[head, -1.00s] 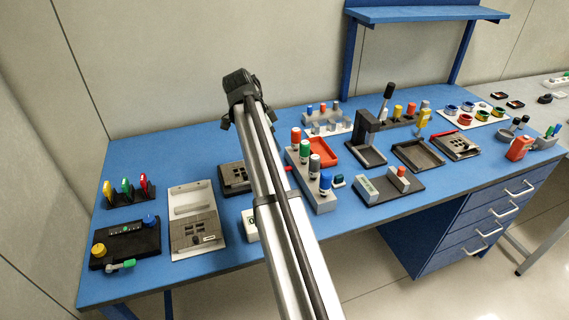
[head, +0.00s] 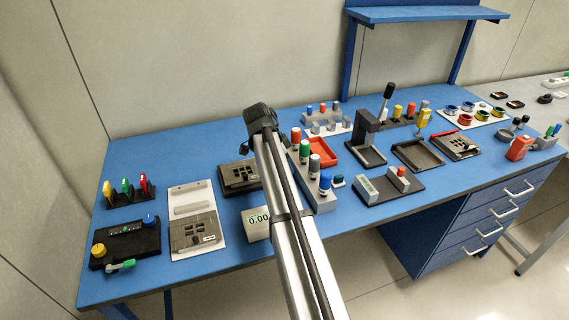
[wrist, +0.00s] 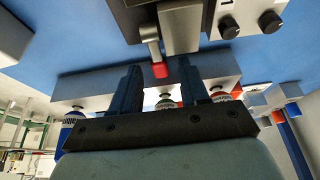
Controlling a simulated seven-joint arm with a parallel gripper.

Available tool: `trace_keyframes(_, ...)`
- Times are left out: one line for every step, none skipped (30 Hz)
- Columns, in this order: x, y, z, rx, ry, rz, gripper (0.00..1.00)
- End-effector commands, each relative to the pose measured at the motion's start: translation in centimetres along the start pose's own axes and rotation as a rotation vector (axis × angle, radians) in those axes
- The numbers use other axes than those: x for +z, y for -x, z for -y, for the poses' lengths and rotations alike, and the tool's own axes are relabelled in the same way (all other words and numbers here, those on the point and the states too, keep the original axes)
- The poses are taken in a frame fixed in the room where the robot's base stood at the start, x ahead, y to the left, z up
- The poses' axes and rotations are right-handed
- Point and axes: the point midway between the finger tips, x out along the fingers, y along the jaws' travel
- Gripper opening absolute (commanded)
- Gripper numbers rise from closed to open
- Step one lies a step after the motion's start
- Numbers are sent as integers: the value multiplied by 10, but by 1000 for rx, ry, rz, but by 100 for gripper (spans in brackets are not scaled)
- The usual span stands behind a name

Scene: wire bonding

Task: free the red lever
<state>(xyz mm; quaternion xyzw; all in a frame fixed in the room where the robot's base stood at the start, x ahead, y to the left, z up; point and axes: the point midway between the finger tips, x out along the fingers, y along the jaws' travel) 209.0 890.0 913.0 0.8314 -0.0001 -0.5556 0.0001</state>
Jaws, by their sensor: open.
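In the wrist view, a short grey lever with a red tip (wrist: 160,70) sticks out from a dark and light grey device (wrist: 182,25). The two dark fingers of my gripper (wrist: 159,86) are apart, one to each side of the red tip in the picture. Nothing is held between them; I cannot tell how far the tip is from them. In the head view my arm hides the gripper and this lever. A red-handled piece (head: 143,184) stands in a dark rack at the far left, with green and yellow ones.
A light grey bottle rack (wrist: 220,65) lies behind the fingers; in the head view it is partly behind my arm (head: 322,200). A dark fixture (head: 240,176) and a white display box (head: 257,223) stand close by. Blue table (head: 180,150) is clear at the back left.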

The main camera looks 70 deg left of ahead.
Motion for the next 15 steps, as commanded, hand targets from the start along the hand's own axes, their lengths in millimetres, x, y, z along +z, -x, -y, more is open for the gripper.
trace_keyframes(0, 0, 0, 0, 0, 0, 45)
trace_keyframes(0, 0, 0, 0, 0, 0, 45)
trace_keyframes(0, 0, 0, 0, 0, 0, 45)
trace_keyframes(0, 0, 0, 0, 0, 0, 42)
trace_keyframes(0, 0, 0, 0, 0, 0, 39)
trace_keyframes(0, 0, 0, 0, 0, 0, 35)
trace_keyframes(0, 0, 0, 0, 0, 0, 32)
trace_keyframes(0, 0, 0, 0, 0, 0, 29)
trace_keyframes(0, 0, 0, 0, 0, 0, 26)
trace_keyframes(0, 0, 0, 0, 0, 0, 23)
trace_keyframes(0, 0, 0, 0, 0, 0, 20)
trace_keyframes(0, 0, 0, 0, 0, 0, 16)
trace_keyframes(0, 0, 0, 0, 0, 0, 13)
trace_keyframes(0, 0, 0, 0, 0, 0, 10)
trace_keyframes(0, 0, 0, 0, 0, 0, 6)
